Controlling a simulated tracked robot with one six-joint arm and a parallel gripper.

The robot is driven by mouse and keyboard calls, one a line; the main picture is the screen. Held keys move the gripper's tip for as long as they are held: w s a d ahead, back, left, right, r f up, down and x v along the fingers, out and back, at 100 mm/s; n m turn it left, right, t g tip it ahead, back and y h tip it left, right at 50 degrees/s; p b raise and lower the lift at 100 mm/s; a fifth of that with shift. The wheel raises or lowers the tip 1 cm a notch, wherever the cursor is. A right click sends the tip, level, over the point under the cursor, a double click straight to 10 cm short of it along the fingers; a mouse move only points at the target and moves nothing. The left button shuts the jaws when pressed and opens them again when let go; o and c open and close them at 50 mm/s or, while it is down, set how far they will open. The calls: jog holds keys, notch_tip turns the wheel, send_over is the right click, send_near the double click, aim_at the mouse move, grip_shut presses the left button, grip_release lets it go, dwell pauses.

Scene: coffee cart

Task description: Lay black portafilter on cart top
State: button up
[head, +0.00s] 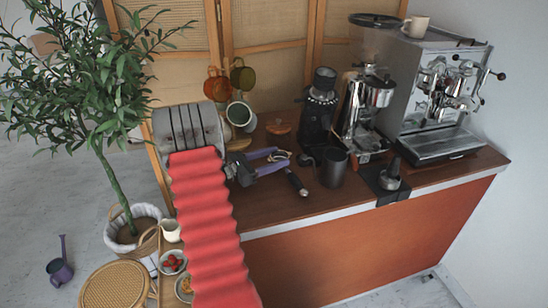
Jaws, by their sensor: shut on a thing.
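The black portafilter (297,184) is over the front left part of the brown cart top (345,193). Its dark handle points down and to the right toward the front edge, and its metal head is at my fingertips. My gripper (277,159), with purple-grey fingers, reaches in from the left and is shut on the portafilter near its head. The fingers partly hide the head. I cannot tell whether the portafilter touches the cart top or hangs just above it.
A dark pitcher (333,168) stands right of the handle. A tamper (390,177) sits on a black mat at the front edge. Behind are a black grinder (320,105), a silver grinder (370,105) and an espresso machine (437,95). Mugs and an orange dish (278,127) are behind my gripper.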

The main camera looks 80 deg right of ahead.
jog(key=shift+f, duration=0.2)
dwell(0.3)
jog(key=o, duration=1.7)
jog(key=shift+a+f, duration=0.1)
jog(key=v, duration=1.3)
jog(key=shift+w+a, duration=0.25)
jog(key=shift+w, duration=0.05)
